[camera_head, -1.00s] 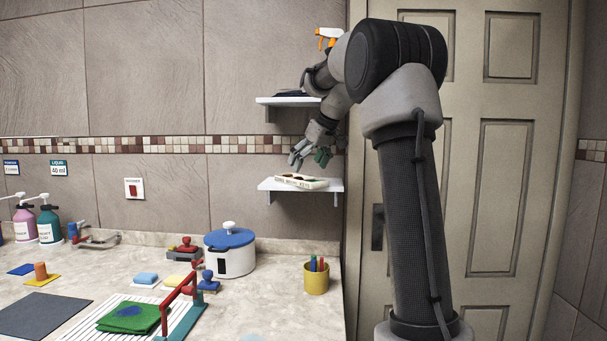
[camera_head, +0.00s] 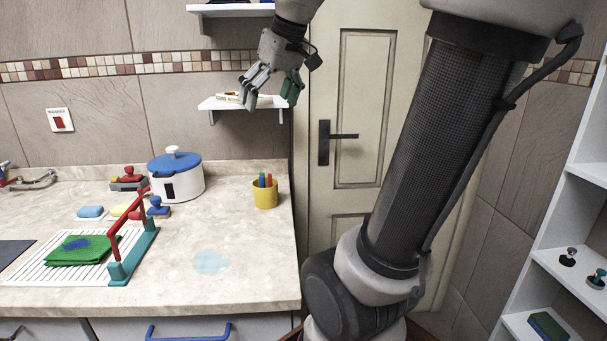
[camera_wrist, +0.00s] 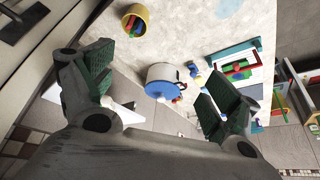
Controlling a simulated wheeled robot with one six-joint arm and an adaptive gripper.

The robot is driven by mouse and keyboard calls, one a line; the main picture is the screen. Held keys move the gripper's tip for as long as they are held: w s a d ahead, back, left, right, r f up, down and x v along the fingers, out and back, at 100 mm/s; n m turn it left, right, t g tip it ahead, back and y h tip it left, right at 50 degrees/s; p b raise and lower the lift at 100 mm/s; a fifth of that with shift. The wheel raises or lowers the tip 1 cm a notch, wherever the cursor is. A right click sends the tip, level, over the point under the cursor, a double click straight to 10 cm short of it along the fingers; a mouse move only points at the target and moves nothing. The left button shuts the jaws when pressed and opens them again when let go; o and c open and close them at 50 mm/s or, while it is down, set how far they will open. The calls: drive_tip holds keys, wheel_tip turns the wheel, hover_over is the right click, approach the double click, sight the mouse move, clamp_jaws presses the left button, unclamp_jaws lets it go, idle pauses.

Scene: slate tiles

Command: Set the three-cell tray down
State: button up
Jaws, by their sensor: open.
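The three-cell tray (camera_head: 229,97) is a pale, low tray on the lower wall shelf (camera_head: 218,105), with dark cells just showing. My gripper (camera_head: 270,93) hangs in front of the tray's right part and hides much of it. The gripper is open, with its green-padded fingers spread and pointing down, and nothing is held between them. In the wrist view my gripper (camera_wrist: 155,88) also shows its fingers wide apart, with the counter far below. I cannot clearly make out the tray there.
The upper shelf (camera_head: 235,10) is above the gripper. Below, the counter holds a white pot with a blue lid (camera_head: 176,175), a yellow pen cup (camera_head: 265,193), a red-and-teal rack (camera_head: 133,240) and a pale blue spill (camera_head: 210,262). A white shelf unit (camera_head: 570,230) stands at right.

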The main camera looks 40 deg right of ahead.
drive_tip(key=s+a+f, duration=0.2)
drive_tip(key=s+f, duration=1.1)
drive_tip(key=s, duration=0.1)
drive_tip(key=shift+s+m+g+h, duration=0.3)
drive_tip(key=shift+s+m, duration=0.1)
